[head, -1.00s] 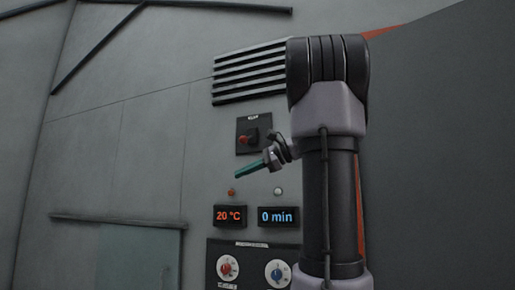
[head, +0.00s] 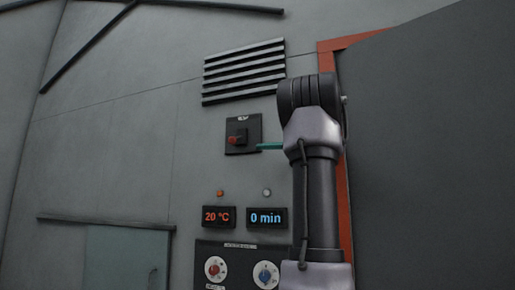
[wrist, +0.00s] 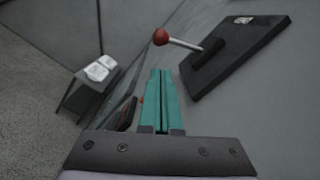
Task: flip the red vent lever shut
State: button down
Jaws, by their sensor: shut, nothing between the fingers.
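The red vent lever (head: 233,140) sits on a black square plate (head: 254,131) on the grey wall, below the slatted vent. In the wrist view the lever shows as a red ball knob (wrist: 161,36) on a pale rod that sticks out from the black plate (wrist: 238,54). My gripper (head: 262,146) has teal fingers and shows just right of the plate, partly hidden by my arm. In the wrist view its fingers (wrist: 160,72) are together with nothing between them. The knob is beyond the fingertips, apart from them in that picture.
A slatted vent (head: 244,72) is above the plate. Below are an orange "20 °C" display (head: 218,217), a blue "0 min" display (head: 267,217) and a panel with two dials (head: 240,265). A small table with white items (wrist: 92,82) stands at left in the wrist view.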

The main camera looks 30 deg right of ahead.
aim_at(235, 138)
jog(key=x, duration=0.8)
jog(key=shift+w+a, duration=0.1)
jog(key=shift+w, duration=0.05)
jog(key=shift+s+a+r+m, duration=0.25)
jog(key=shift+r+m, duration=0.2)
jog(key=shift+m, duration=0.25)
notch_tip(235, 138, up, 6)
jog(key=s+a+m, duration=0.1)
jog(key=m, duration=0.5)
jog(key=shift+a+m+t, duration=0.25)
jog(key=shift+m+t, duration=0.05)
jog(key=shift+r, duration=0.2)
dwell(0.5)
